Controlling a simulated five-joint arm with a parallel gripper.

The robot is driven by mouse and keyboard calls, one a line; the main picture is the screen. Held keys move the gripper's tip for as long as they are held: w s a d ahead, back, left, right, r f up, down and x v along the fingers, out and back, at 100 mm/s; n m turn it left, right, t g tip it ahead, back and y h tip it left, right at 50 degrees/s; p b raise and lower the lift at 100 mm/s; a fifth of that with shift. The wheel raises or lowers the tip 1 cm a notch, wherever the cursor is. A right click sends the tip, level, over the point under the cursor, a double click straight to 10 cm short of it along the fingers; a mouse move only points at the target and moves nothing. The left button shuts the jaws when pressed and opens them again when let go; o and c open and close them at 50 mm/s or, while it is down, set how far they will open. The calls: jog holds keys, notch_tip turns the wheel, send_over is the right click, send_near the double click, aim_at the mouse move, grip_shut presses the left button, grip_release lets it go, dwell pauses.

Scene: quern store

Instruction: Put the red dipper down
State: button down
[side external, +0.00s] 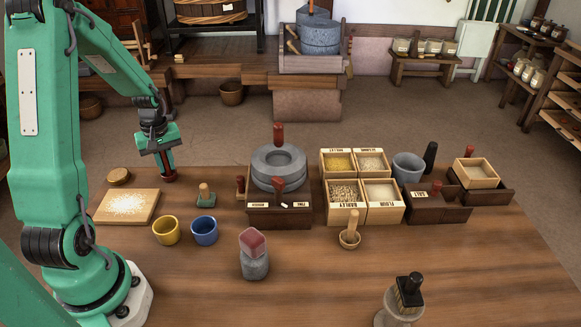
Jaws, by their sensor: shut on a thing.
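My gripper (166,168) is at the back left of the table, pointing down. It is shut on a small dark red thing, which I take to be the red dipper (169,178); only a little of it shows below the fingers. It is low, near the table's back edge, right of the wooden board (106,209). I cannot tell whether it touches the table.
A yellow cup (166,232) and a blue cup (205,231) stand in front. A green-based stamp (205,198) stands to the right. Beyond are a stone quern (279,165) and labelled grain boxes (343,212).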

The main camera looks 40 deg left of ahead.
jog(key=shift+f, duration=0.1)
jog(key=c, duration=1.4)
grip_release()
jog(key=shift+o, duration=0.2)
notch_tip(320, 180, up, 12)
jog(key=shift+d+r, duration=0.15)
